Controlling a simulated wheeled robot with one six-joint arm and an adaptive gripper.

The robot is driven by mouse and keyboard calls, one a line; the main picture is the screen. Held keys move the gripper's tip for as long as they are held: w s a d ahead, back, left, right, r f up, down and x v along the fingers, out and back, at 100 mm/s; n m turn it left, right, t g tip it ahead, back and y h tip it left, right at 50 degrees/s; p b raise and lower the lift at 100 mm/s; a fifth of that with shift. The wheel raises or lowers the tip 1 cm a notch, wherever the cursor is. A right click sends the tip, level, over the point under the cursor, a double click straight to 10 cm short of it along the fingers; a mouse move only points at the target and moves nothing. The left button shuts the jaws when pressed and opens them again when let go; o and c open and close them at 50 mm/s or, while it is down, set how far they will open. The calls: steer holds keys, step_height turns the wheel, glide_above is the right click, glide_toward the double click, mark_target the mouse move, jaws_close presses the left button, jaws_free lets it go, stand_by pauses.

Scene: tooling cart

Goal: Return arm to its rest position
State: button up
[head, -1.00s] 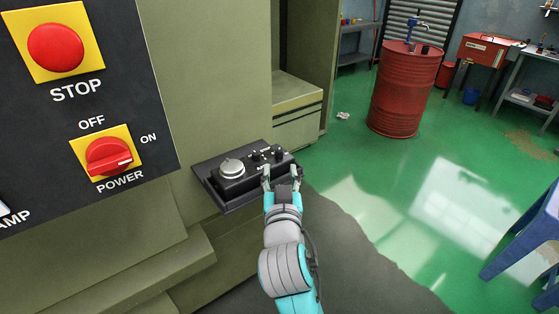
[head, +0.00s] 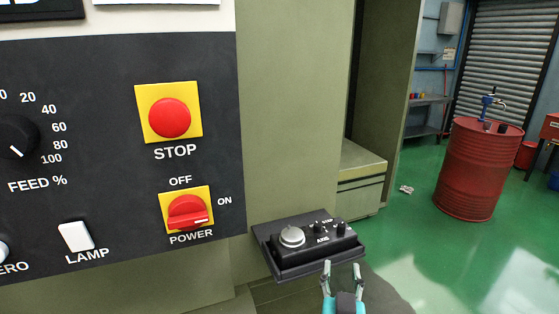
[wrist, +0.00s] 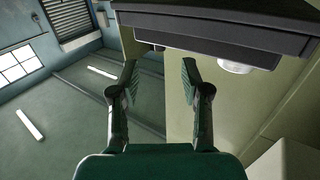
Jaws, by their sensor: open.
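My gripper (head: 342,277) is at the bottom of the head view, just in front of and below the small black control box (head: 313,244). Its two fingers are spread with nothing between them. In the wrist view my gripper (wrist: 158,85) also shows open and empty. Most of my arm is cut off by the lower edge of the head view.
A machine panel (head: 110,100) with a red STOP button (head: 170,118) and a red POWER knob (head: 188,212) pointing towards ON stands at left. A red drum (head: 478,170) stands at back right. Green floor (head: 420,240) is open between.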

steer(key=s+d+f+n+g+y, duration=0.15)
steer(key=s+f+n+y, duration=0.25)
steer(key=s+f, duration=1.4)
steer(key=s+d+m, duration=0.1)
steer(key=s+d, duration=0.1)
steer(key=s, duration=2.1)
steer(key=shift+s+f+g, duration=0.2)
steer(key=shift+f+g, duration=0.15)
steer(key=shift+g, duration=0.1)
